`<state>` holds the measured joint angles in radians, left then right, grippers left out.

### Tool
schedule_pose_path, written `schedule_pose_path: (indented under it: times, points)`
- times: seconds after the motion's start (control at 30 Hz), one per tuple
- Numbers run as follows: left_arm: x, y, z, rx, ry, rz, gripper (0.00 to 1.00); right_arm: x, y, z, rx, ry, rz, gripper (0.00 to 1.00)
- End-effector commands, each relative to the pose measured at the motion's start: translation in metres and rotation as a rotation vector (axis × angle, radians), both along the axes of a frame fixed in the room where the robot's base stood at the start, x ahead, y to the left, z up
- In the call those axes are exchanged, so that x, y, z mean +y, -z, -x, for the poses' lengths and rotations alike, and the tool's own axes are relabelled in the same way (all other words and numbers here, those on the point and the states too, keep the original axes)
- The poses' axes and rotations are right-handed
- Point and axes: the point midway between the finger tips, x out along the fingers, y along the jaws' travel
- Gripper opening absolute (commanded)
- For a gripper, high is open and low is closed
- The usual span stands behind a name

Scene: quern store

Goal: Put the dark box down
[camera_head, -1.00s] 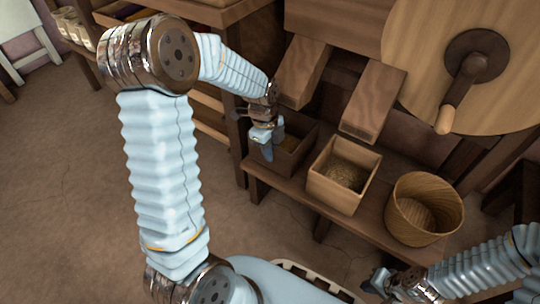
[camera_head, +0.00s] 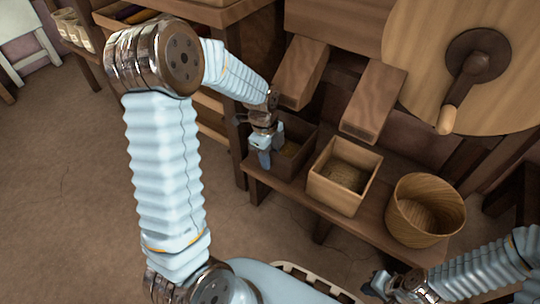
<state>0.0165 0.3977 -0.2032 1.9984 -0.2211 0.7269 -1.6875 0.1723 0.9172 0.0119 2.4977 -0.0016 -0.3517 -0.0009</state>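The dark box (camera_head: 299,161) is an open-topped dark brown wooden box at the left end of the low bench, below the left chute. Some grainy stuff shows inside it. It looks upright and on or very close to the bench; its underside is hidden. My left gripper (camera_head: 268,147) is at the box's left side, its pale blue fingers at the rim and covering part of that wall. I cannot tell whether they are closed on the wall. My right gripper (camera_head: 376,285) is low at the bottom right, away from the box, its fingers too small to read.
A lighter wooden box (camera_head: 342,196) with grain stands close to the right of the dark box on the bench (camera_head: 373,218). A round wooden tub (camera_head: 425,210) stands further right. Two wooden chutes (camera_head: 374,100) and a large wheel (camera_head: 460,60) hang above. A shelf post (camera_head: 236,150) is left.

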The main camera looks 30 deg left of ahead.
Motion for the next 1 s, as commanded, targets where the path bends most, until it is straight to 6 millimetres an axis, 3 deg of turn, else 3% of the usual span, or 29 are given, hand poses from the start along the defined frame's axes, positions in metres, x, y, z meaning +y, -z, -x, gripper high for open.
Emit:
schedule_pose_path:
  times: [0.5, 0.7, 1.0]
  points:
    - [0.013, -0.105, -0.002, -0.004, 0.000, 0.000, 0.39, 0.001, -0.028, 0.001, 0.006, -0.004, -0.002, 0.00]
    - [0.015, -0.119, -0.001, -0.001, 0.000, 0.000, 0.39, 0.001, -0.031, 0.002, 0.007, -0.005, -0.002, 0.00]
    - [0.015, -0.119, -0.001, -0.001, 0.000, 0.000, 0.39, 0.001, -0.030, 0.002, 0.007, -0.005, -0.002, 0.00]
